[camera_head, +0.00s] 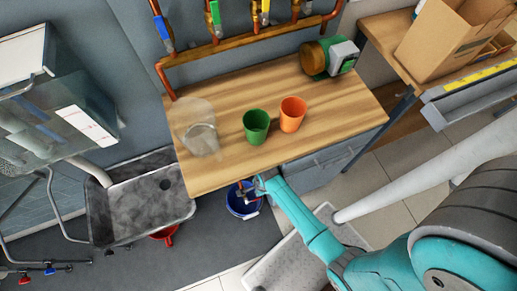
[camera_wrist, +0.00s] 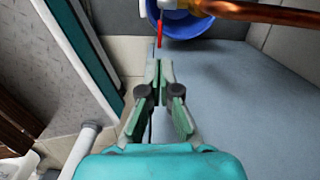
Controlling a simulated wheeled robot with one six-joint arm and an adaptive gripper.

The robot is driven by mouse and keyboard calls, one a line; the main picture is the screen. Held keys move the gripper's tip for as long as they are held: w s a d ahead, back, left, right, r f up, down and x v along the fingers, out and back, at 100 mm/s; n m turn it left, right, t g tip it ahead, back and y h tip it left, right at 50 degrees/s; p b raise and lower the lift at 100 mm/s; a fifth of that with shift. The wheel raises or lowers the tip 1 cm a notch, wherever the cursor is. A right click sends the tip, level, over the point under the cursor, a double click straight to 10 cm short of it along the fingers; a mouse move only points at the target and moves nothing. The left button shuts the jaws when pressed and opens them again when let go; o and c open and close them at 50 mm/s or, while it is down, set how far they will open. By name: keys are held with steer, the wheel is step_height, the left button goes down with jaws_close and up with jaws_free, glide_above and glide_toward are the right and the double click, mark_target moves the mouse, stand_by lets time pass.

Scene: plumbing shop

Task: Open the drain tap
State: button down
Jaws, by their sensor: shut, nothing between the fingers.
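The tap with a red lever (camera_wrist: 159,32) shows at the top of the wrist view, beside a copper pipe (camera_wrist: 238,10). The lever points down in that picture, and the tap's body is partly cut off by the frame edge. A blue bucket (camera_wrist: 186,27) lies behind and below it. My gripper (camera_wrist: 157,66) is shut and empty, its tips just below the lever in the picture; I cannot tell if they touch it. In the head view my gripper (camera_head: 259,186) is at the bench's front edge, over the blue bucket (camera_head: 241,208); the tap is too small to make out there.
Valves with coloured handles line the wall pipe (camera_head: 235,43). A grey basin (camera_head: 140,205) stands left of the bucket.

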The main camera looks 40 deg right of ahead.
mark_target(257, 199)
steer(key=s+r+n+t+h, duration=0.2)
steer(key=s+r+n+t, duration=0.1)
steer(key=n, duration=1.4)
steer(key=s+a+x, duration=0.1)
steer(key=x, duration=1.2)
steer(key=shift+s+a+f, duration=0.15)
steer(key=shift+a+f, duration=0.25)
steer(key=shift+f+y, duration=0.1)
steer(key=shift+y, duration=0.2)
